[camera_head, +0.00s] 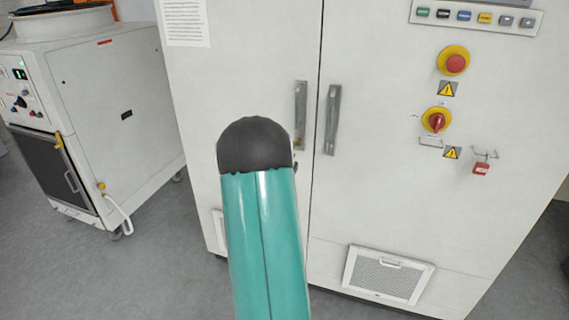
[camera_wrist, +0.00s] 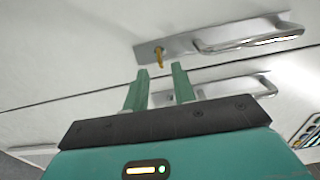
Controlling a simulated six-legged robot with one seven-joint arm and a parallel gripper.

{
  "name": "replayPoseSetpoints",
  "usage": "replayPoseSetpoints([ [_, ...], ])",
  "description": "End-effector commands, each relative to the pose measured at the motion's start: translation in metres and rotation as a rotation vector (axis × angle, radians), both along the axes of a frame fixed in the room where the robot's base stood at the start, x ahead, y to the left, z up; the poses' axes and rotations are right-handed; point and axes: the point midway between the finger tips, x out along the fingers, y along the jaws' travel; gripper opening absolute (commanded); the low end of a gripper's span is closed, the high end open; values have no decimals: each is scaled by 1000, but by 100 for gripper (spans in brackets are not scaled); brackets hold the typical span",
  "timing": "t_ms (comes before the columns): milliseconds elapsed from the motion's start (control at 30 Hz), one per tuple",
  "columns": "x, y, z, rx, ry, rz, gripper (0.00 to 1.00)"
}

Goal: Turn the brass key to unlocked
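The brass key (camera_wrist: 159,58) shows in the wrist view, standing out of the end of a metal door-handle plate (camera_wrist: 185,45). My gripper (camera_wrist: 161,70) is open, with its two teal fingers pointing at the cabinet door. The key appears just beyond the fingertips, near the middle of the gap between them. I see no contact, and the distance left is hard to tell. The head view shows my teal arm with a dark rounded end in front of the white cabinet (camera_head: 400,110).
A second handle (camera_head: 332,120) is on the right door, close to the left door's handle (camera_head: 300,105). The right door carries a red emergency button (camera_head: 455,62), a red rotary switch (camera_head: 436,121) and a hanging red padlock (camera_head: 481,168). A wheeled machine (camera_head: 110,120) stands at left.

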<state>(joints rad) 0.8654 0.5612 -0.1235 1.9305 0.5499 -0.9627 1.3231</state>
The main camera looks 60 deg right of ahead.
Motion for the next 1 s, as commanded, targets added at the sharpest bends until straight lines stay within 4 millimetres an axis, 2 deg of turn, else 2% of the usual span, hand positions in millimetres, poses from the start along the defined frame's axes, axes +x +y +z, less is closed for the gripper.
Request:
replayPoseSetpoints([
  [100,-3,28,0,1,0,3,26],
  [333,-9,62,0,0,0,2,26],
  [500,-11,69,0,-1,1,1,26],
  [1000,-11,69,0,-1,1,1,26],
])
